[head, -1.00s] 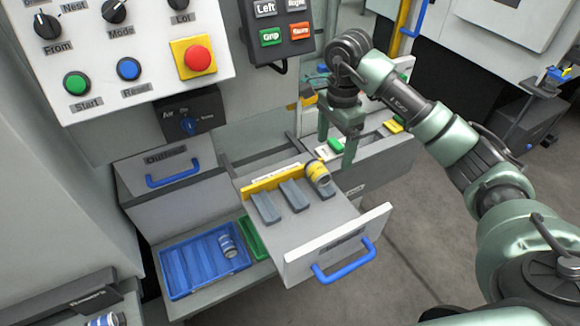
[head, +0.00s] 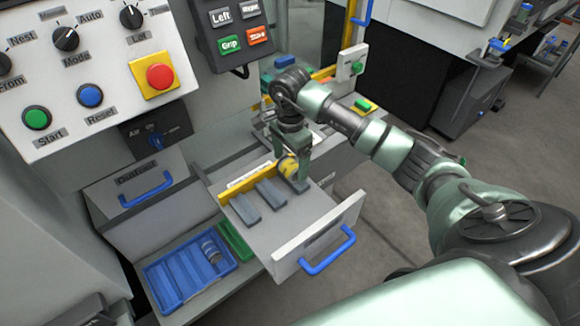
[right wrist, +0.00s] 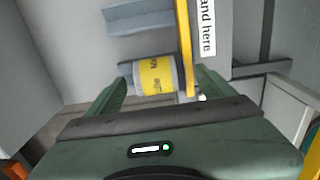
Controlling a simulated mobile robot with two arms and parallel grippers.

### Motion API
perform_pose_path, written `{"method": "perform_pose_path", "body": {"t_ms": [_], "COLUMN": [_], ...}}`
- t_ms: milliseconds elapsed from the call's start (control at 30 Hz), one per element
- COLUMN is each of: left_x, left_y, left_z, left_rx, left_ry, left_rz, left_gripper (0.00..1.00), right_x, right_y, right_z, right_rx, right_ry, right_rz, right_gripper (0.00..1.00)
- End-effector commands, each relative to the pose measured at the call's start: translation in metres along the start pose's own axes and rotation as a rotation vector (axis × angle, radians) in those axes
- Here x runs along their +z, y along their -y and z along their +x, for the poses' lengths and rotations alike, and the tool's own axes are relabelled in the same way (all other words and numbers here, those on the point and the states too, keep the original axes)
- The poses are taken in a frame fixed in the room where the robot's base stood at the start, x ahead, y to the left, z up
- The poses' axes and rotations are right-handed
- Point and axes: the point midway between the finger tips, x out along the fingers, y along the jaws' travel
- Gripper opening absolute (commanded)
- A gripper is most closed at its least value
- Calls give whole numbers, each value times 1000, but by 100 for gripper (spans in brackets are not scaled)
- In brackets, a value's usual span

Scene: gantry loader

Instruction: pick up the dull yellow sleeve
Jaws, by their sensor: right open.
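The dull yellow sleeve (head: 288,166) is a short cylinder with a yellow band and grey ends. It lies in the open drawer (head: 312,239), at the far end of the row of grey ridges and close to the yellow strip (head: 233,190). My right gripper (head: 292,172) is open above it, with a finger on either side, partly hiding it. In the right wrist view the sleeve (right wrist: 157,76) lies between the two open fingers (right wrist: 165,88), close to the yellow strip. My left gripper is not in view.
A blue tray (head: 165,301) with a grey-and-blue cylinder (head: 211,250) sits low on the left, beside a green tray (head: 235,240). The control panel (head: 95,60) rises at upper left. Open floor (head: 385,225) lies to the right of the drawer.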

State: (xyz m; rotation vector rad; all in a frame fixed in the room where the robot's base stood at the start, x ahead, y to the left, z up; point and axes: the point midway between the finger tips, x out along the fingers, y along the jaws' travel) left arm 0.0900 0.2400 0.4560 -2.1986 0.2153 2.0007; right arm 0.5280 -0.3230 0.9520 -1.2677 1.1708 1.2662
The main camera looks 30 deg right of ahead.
Motion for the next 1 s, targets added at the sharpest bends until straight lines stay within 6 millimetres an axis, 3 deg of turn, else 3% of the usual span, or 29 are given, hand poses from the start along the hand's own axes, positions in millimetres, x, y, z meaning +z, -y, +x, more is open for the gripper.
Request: {"method": "perform_pose_path", "body": {"t_ms": [67,367,667,767,1000], "left_x": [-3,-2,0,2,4], "left_y": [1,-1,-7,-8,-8], "left_z": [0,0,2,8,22], "left_rx": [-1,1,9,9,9], "left_ry": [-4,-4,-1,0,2], "left_rz": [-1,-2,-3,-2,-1], "left_gripper": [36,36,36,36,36], "right_x": [0,0,0,-1,0], "right_y": [0,0,1,2,2], "right_z": [0,0,-6,-19,-68], "right_rx": [0,0,-3,-6,-7], "right_ry": [0,0,0,-1,-1], "right_rz": [0,0,0,0,0], "right_gripper": [84,3,2,2,2]}}
